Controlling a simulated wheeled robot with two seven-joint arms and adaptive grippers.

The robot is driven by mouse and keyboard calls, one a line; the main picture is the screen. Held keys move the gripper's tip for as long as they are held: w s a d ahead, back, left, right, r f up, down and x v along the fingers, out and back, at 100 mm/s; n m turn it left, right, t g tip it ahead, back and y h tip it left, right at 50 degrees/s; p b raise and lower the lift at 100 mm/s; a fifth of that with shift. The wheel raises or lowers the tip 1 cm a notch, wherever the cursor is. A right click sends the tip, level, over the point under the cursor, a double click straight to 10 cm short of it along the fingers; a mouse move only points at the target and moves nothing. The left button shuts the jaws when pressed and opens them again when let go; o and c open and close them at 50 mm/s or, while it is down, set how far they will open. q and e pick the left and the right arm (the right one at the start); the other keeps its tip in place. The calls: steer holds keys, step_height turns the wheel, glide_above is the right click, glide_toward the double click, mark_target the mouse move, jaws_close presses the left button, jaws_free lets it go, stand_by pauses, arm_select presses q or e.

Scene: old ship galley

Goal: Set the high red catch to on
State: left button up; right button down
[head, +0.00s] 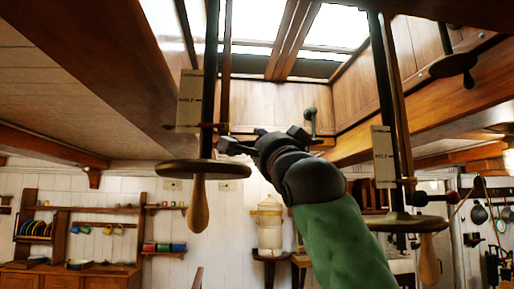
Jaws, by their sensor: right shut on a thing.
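The high red catch (212,125) is a thin reddish bar on the left dark vertical rod, beside a pale label plate (188,108) that seems to read "HALF". My right gripper (227,143) reaches in from the lower right on a green-sleeved arm. It is shut at the right end of this catch; the exact contact is small and hard to see. A round wooden disc with a hanging handle (200,202) is just below. A lower reddish catch (409,180) is on the right rod, beside a similar plate (384,157). My left gripper is out of view.
Another disc with a handle (428,260) hangs at the right, below the lower catch. A third disc (454,65) is at the upper right. A grey-green handle (311,115) hangs below the bright skylight (256,20). Shelves with coloured dishes (35,229) stand far left.

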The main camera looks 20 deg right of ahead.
steer(key=shift+f, duration=0.1)
stand_by(0.4)
steer(key=c, duration=0.9)
jaws_free()
steer(key=shift+d, duration=0.1)
steer(key=shift+o, duration=0.2)
steer(key=shift+s, duration=0.2)
steer(key=shift+s+f, duration=0.2)
steer(key=shift+s, duration=0.25)
steer(key=v, duration=1)
steer(key=shift+s+f, duration=0.15)
steer(key=shift+f, duration=0.2)
